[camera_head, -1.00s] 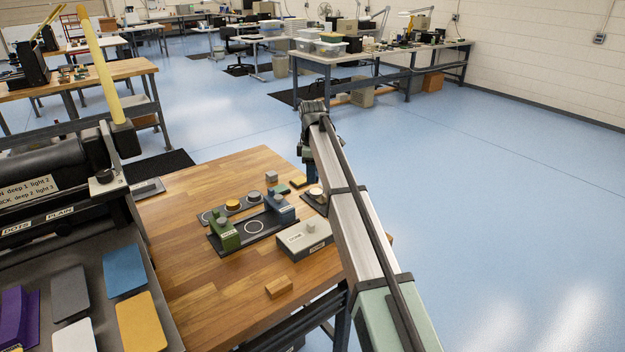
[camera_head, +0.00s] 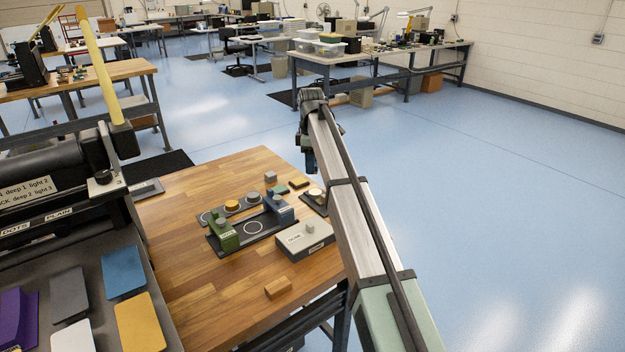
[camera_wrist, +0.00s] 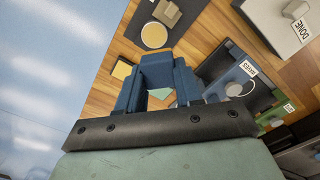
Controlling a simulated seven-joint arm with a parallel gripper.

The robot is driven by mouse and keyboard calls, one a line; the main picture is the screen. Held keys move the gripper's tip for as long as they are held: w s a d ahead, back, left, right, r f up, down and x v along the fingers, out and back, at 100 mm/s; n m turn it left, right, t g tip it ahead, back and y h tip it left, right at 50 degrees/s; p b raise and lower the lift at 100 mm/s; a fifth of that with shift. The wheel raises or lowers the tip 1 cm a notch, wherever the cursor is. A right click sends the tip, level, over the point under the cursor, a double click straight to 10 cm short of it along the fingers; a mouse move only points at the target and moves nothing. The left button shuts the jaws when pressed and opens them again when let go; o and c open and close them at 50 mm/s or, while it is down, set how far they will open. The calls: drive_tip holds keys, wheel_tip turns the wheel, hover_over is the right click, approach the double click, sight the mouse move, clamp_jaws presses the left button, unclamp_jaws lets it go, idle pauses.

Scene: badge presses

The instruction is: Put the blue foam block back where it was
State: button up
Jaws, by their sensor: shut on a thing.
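My gripper (camera_wrist: 158,72) is shut on the blue foam block (camera_wrist: 157,58), which shows between the dark blue fingertips in the wrist view. In the head view my gripper (camera_head: 310,165) hangs above the far right part of the wooden table, and the block cannot be told from the fingers there. Below it in the wrist view are a yellow block (camera_wrist: 122,70) and a green flat piece (camera_wrist: 160,93), the green seen through the gap behind the held block. The block's underside is hidden.
A dark plate with a green end (camera_head: 224,236) and a blue end (camera_head: 281,211) lies mid-table. Near my gripper are a grey cube (camera_head: 271,176) and a round cream disc (camera_wrist: 153,36) on a dark pad. A grey box (camera_head: 305,240) and wooden block (camera_head: 278,288) stand nearer.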

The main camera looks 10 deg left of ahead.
drive_tip(key=shift+s+a+f, duration=0.1)
drive_tip(key=shift+a+f, duration=0.05)
drive_tip(key=shift+a, duration=0.35)
drive_tip(key=w+a, duration=0.6)
hover_over(287, 174)
drive_tip(key=shift+f, duration=5.05)
drive_tip(key=shift+f, duration=0.1)
drive_tip(key=o, duration=0.9)
drive_tip(key=shift+o, duration=0.2)
wheel_tip(287, 174, up, 12)
